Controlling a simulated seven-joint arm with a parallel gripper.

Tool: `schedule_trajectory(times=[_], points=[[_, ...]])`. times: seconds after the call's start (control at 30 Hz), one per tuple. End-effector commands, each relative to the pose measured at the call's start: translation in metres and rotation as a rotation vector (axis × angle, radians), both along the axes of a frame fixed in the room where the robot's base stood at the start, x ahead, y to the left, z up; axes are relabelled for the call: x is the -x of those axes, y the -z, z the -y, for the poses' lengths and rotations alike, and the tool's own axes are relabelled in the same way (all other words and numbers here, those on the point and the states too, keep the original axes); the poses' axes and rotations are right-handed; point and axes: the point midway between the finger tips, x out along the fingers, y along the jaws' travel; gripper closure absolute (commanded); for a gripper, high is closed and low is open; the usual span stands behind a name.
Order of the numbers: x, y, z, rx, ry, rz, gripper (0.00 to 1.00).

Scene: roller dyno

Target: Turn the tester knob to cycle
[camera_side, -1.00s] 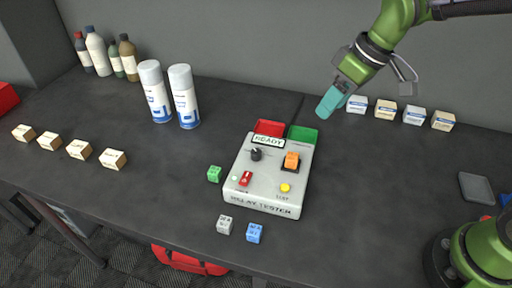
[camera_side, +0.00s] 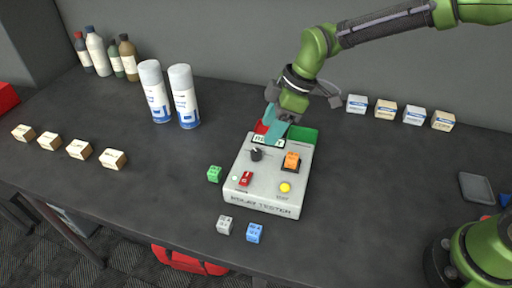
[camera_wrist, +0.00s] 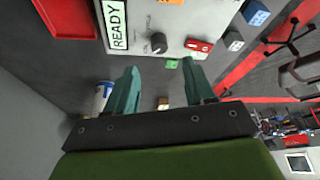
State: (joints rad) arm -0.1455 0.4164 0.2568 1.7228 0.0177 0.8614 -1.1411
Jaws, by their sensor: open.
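The relay tester (camera_side: 262,184) is a pale grey box in the middle of the dark table. Its black tester knob (camera_side: 256,155) is at the upper left of its face, and the knob also shows in the wrist view (camera_wrist: 158,43) ahead of the fingers. A READY display (camera_wrist: 116,24) sits beside the knob, partly covered by a finger in the side view. An orange relay (camera_side: 292,160) is plugged in at the right of the face. My gripper (camera_side: 271,122) has teal fingers, open and empty, above the back edge of the tester. It is apart from the knob.
Red (camera_wrist: 70,15) and green (camera_side: 303,136) trays lie behind the tester. Green (camera_side: 214,174), grey (camera_side: 225,225) and blue (camera_side: 255,233) relay blocks lie around it. Two spray cans (camera_side: 184,97) stand at the back left. Small boxes line the left and the back right.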

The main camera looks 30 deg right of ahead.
Motion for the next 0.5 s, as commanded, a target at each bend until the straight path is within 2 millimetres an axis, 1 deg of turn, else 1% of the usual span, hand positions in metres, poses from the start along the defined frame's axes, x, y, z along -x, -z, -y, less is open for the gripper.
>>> schedule_trajectory(times=[0.03,0.2,0.33,0.5], points=[[-0.001,0.012,-0.004,0.001,-0.002,-0.005,0.46],[-0.007,0.043,-0.016,0.000,0.000,-0.004,0.46],[-0.011,0.059,-0.022,0.000,0.001,-0.002,0.46],[-0.013,0.070,-0.026,0.000,0.002,-0.001,0.46]])
